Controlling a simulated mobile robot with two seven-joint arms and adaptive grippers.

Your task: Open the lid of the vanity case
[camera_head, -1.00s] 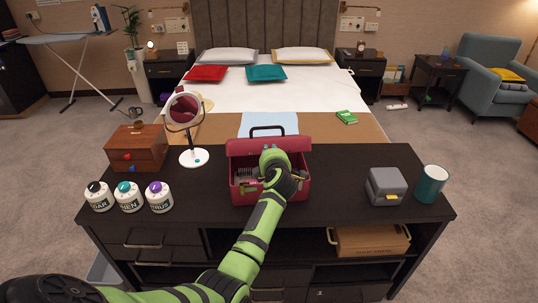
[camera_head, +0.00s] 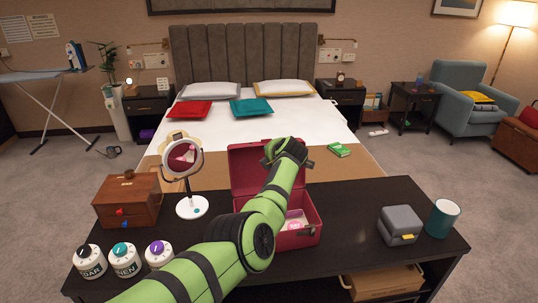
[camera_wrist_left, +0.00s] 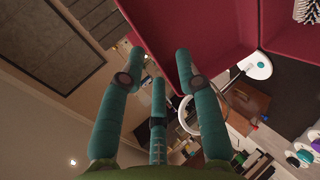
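The dark red vanity case (camera_head: 299,241) stands on the black dresser with its lid (camera_head: 250,162) raised upright at the back. A pink and white item (camera_head: 295,222) shows inside the case. My left gripper (camera_head: 285,151) is at the upper right of the lid, and its forearm hides part of the case. In the left wrist view my left gripper (camera_wrist_left: 160,72) has its teal fingers spread, with nothing held between them. The red case (camera_wrist_left: 205,28) fills the top of that view, close to the fingertips. Whether a finger touches the lid cannot be told. My right gripper is not in view.
A round mirror (camera_head: 184,165) and a wooden box (camera_head: 128,200) stand left of the case. Several white jars (camera_head: 124,262) stand at the front left. A grey box (camera_head: 400,225) and a teal cup (camera_head: 442,218) stand at the right. The dresser top (camera_head: 352,205) between is clear.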

